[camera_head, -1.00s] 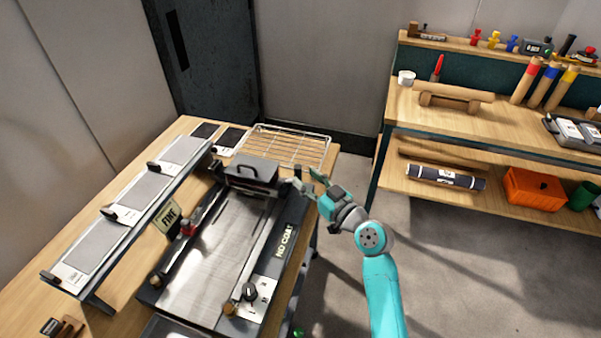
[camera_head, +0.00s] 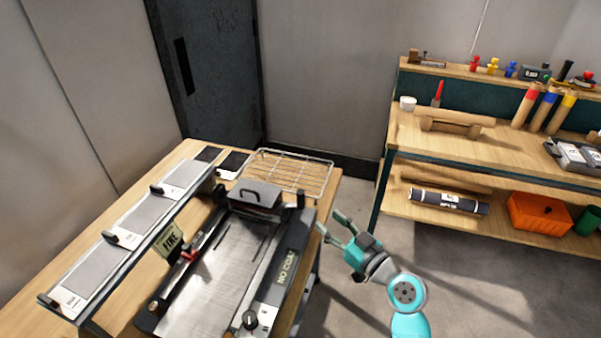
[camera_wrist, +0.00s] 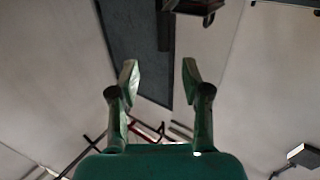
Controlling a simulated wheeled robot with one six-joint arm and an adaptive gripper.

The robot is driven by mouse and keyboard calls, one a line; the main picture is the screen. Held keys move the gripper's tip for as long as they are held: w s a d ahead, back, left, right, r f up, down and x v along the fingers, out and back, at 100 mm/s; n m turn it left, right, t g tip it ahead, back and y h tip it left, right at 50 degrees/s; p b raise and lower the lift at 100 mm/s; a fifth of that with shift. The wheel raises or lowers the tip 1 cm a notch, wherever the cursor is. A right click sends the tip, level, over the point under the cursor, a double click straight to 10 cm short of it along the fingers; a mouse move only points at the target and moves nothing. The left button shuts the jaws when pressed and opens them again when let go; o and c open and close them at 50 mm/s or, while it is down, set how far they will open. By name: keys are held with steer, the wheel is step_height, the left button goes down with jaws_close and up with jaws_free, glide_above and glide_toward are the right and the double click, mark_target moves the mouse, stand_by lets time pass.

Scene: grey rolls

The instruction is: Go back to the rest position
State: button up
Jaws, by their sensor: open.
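My gripper (camera_head: 333,226) is open and empty, with its two fingers apart. In the head view it hangs in the air just right of the coating machine (camera_head: 225,262), clear of it, over the gap beside the bench. In the wrist view my gripper (camera_wrist: 157,80) shows both green fingers spread, with nothing between them but the wall and dark door (camera_wrist: 140,45) beyond. My teal arm reaches up from the bottom edge of the head view.
The wooden bench (camera_head: 100,318) holds the machine, a wire rack (camera_head: 290,170) and a sloped stand of grey sheets (camera_head: 140,220). At right, shelves hold an orange box (camera_head: 538,214), a dark roll (camera_head: 447,201) and tubes. Floor between them is free.

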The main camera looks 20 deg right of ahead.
steer(key=s+a+f+m+g+h, duration=0.1)
steer(key=s+f+m+h, duration=0.2)
steer(key=s+f, duration=0.6)
steer(key=s+a+f+m+g+h, duration=0.1)
steer(key=s+a+f+m+h, duration=0.3)
steer(key=s, duration=0.9)
steer(key=s+r+n, duration=0.1)
steer(key=s+r, duration=0.2)
steer(key=s, duration=0.7)
steer(key=s+r+n, duration=0.2)
steer(key=s+r, duration=0.1)
steer(key=s, duration=0.8)
steer(key=shift+d+r+y, duration=0.25)
steer(key=shift+y, duration=0.15)
